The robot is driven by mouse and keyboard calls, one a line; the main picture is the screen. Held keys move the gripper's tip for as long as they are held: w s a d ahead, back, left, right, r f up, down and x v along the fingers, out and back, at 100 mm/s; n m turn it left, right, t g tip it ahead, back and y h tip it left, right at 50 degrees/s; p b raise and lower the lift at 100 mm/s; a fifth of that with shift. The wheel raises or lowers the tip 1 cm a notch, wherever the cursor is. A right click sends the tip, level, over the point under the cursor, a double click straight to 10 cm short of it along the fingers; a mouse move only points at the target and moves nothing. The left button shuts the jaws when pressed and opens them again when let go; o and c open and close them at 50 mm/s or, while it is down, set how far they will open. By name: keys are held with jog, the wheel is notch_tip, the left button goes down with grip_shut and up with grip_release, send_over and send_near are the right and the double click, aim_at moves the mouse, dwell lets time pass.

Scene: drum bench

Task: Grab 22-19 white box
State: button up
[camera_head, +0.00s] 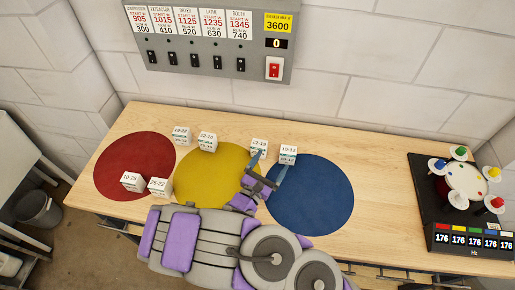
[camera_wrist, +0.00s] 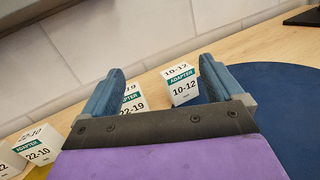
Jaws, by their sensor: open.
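The white 22-19 box (camera_head: 259,146) stands near the back of the bench, between the yellow and blue circles. In the wrist view the 22-19 box (camera_wrist: 134,99) is partly hidden behind my left finger. My gripper (camera_head: 270,164) is open and empty, just in front of it. In the wrist view, the 10-12 box (camera_wrist: 181,84) lies between the fingers of my gripper (camera_wrist: 162,66), nearer the right finger. The 10-12 box (camera_head: 288,156) stands just right of the 22-19 box in the head view.
The 22-10 box (camera_head: 207,142) and another white box (camera_head: 181,134) stand left along the back. Two more white boxes, one marked 10-25 (camera_head: 132,181), lie by the red circle (camera_head: 125,160). A control panel (camera_head: 205,35) is on the wall.

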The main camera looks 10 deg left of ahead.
aim_at(261, 143)
jog(key=s+a+f+n+y, duration=0.1)
jog(key=a+f, duration=0.1)
jog(key=s+a+f+n+y, duration=0.1)
jog(key=a+f+n+y, duration=0.1)
jog(key=s+a+f+n+y, duration=0.1)
jog(key=a+f+y, duration=0.1)
jog(key=f, duration=0.1)
jog(key=shift+s, duration=0.35)
jog(key=w, duration=0.2)
jog(key=w+a+b, duration=0.1)
jog(key=shift+w+f, duration=0.25)
jog(key=shift+w, duration=0.1)
jog(key=w, duration=0.2)
jog(key=w+d+b, duration=0.1)
jog(key=w, duration=0.4)
jog(key=shift+w+d+r+b, duration=0.15)
jog(key=shift+w+b, duration=0.05)
jog(key=shift+b, duration=0.1)
jog(key=shift+w+a, duration=0.3)
jog(key=shift+w, duration=0.4)
jog(key=w+b, duration=0.1)
jog(key=w, duration=0.3)
jog(key=shift+d+b, duration=0.1)
jog(key=shift+b, duration=0.2)
jog(key=shift+w+d+r, duration=0.15)
jog(key=shift+w, duration=0.2)
